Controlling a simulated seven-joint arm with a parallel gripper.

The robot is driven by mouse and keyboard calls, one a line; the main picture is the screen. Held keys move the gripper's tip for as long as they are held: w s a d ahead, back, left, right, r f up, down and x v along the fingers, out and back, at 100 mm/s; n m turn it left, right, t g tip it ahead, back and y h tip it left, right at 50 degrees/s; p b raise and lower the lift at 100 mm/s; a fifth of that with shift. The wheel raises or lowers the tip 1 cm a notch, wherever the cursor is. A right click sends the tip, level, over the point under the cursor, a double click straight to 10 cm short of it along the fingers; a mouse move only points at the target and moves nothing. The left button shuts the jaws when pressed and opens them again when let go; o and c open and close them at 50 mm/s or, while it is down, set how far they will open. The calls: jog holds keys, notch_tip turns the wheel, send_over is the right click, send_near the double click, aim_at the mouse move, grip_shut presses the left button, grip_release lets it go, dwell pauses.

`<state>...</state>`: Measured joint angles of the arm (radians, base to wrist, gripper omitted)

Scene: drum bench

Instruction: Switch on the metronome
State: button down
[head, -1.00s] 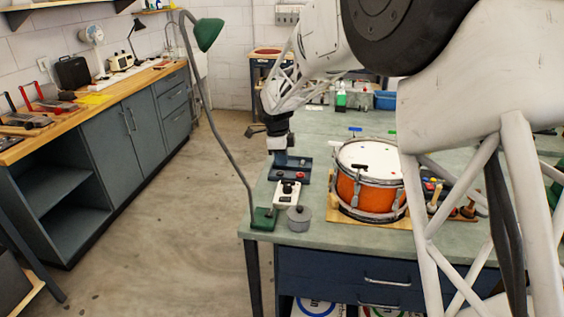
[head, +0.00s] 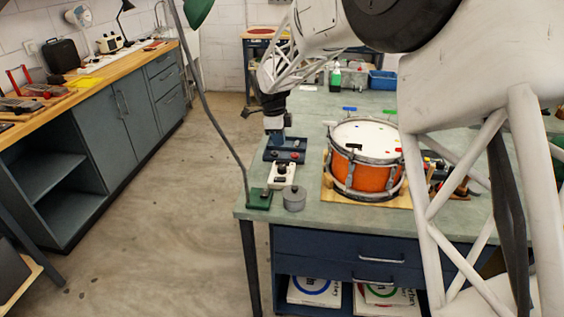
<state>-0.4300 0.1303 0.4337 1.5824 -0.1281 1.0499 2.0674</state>
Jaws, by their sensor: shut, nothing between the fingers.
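My gripper (head: 277,136) points down at the left part of the bench, over or just behind a dark blue base (head: 271,155) with a red knob (head: 296,156). The fingers are small and dark here; I cannot tell whether they touch it. In front of that base lies a white box (head: 283,178) with dark knobs or switches on top. Which of these two is the metronome, and its switch position, I cannot tell at this size.
A grey round tin (head: 294,199) and the green lamp base (head: 259,199) stand at the bench's front left corner. An orange drum (head: 365,177) stands right of the boxes. My arm covers the right side. A blue bin (head: 383,80) is at the back.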

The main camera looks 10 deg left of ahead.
aim_at(285, 179)
jog(key=f, duration=0.4)
jog(key=d+f, duration=0.1)
jog(key=f, duration=0.8)
jog(key=shift+d+f, duration=0.35)
jog(key=shift+f, duration=0.05)
